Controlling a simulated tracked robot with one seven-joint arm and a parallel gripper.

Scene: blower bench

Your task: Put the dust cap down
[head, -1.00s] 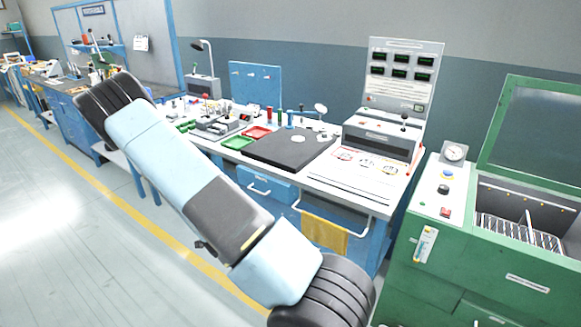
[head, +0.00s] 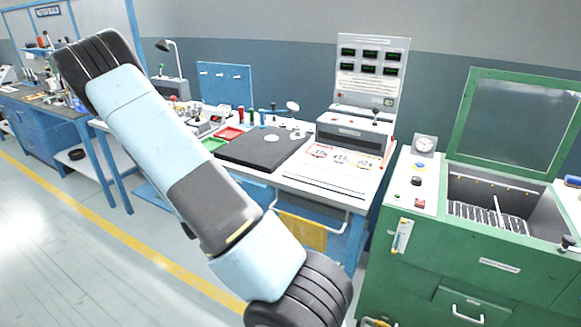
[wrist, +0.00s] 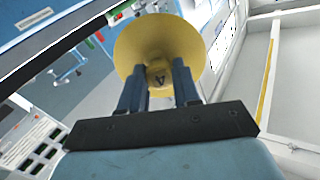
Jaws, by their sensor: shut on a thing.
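In the wrist view my gripper (wrist: 159,92) is shut on a yellow, round, dish-like dust cap (wrist: 160,35). The two dark blue fingers close on the cap's small middle part, and its wide rim spreads out beyond the fingertips. The cap is held in the air, apart from any surface that I can see. In the head view my arm crosses the left and middle of the picture, and neither the gripper nor the cap shows there.
An open green cabinet (head: 480,262) stands at the right. The floor at left is clear.

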